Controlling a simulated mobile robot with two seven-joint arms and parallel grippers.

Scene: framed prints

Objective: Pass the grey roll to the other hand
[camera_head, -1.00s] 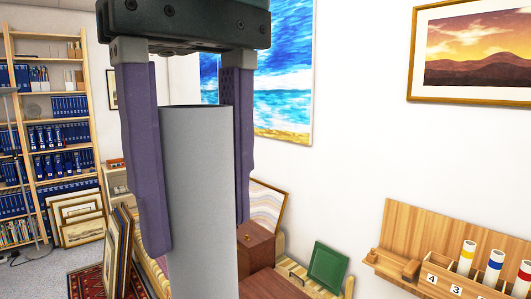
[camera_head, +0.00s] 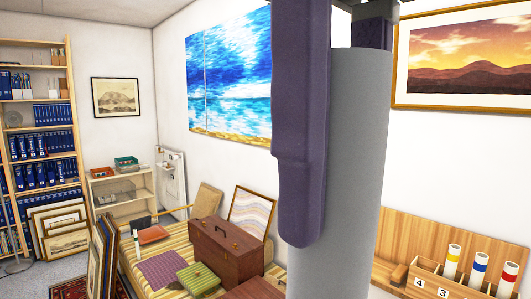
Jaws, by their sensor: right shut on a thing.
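The grey roll (camera_head: 358,170) stands upright close in front of the camera, right of the middle, and runs out of the bottom of the picture. My right gripper (camera_head: 343,185) comes down from the top edge and is shut on the roll near its upper end. One purple finger covers the roll's left side. The other finger shows only above the roll's top edge and is otherwise hidden behind it. My left gripper is not in view.
A wooden rack (camera_head: 401,235) with numbered slots holds several white tubes (camera_head: 480,270) with coloured bands at the lower right. A brown case (camera_head: 224,250) stands on a striped bench at the lower middle. Framed prints (camera_head: 58,232) lean at the left near a bookcase (camera_head: 33,45).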

